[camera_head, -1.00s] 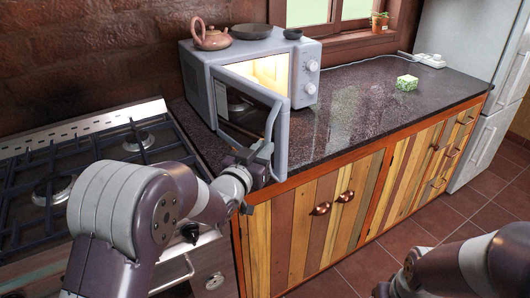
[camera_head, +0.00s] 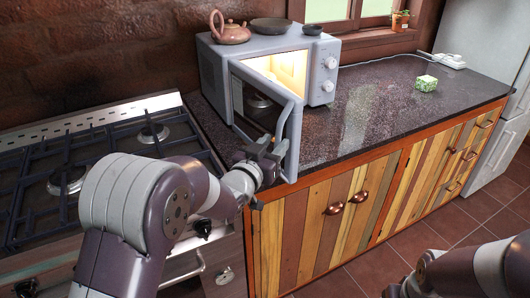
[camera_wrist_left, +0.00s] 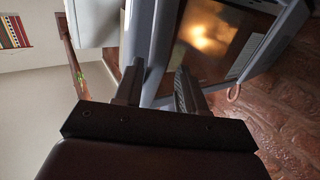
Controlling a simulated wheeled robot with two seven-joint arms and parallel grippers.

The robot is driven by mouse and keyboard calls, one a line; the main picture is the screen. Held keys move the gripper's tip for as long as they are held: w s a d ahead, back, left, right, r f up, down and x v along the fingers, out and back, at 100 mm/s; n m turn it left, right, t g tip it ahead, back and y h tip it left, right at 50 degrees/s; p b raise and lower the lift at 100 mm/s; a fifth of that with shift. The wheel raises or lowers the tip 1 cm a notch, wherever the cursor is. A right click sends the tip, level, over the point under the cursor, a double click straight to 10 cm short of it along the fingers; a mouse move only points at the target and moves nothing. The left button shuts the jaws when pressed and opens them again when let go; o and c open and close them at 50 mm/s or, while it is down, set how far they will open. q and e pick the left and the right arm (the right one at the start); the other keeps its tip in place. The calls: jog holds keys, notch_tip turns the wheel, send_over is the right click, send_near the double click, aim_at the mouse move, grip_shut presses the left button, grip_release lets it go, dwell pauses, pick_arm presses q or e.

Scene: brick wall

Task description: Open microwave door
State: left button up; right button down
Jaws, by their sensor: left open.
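The grey microwave (camera_head: 272,68) stands on the dark countertop with its door (camera_head: 262,105) swung part way open. Its lit interior (camera_head: 285,70) shows through the gap. My left gripper (camera_head: 268,148) is at the lower free edge of the door.
A teapot (camera_head: 229,29), a dark pan (camera_head: 271,25) and a small bowl (camera_head: 312,29) sit on top of the microwave. A gas stove (camera_head: 100,165) is at left. A green-patterned block (camera_head: 426,83) lies on the counter (camera_head: 375,110), otherwise mostly clear. The fridge (camera_head: 480,45) stands at right.

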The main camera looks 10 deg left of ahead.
pick_arm(q)
jog(key=v, duration=1.2)
jog(key=shift+a, duration=0.1)
jog(key=s+a+f+n+g+y+p, duration=0.1)
jog(key=s+a+f+g+y, duration=0.1)
jog(key=s+a+f+g, duration=0.25)
jog(key=s+a+f+n+g+y+p, duration=0.1)
jog(key=s+f+g+y+p, duration=0.15)
jog(key=f+g, duration=0.35)
jog(key=s+d+r+g+p, duration=0.2)
jog(key=s+g+p, duration=0.3)
jog(key=s, duration=0.4)
jog(key=shift+d+r+n, duration=0.3)
jog(key=shift+d+r, duration=0.05)
jog(key=shift+r, duration=0.2)
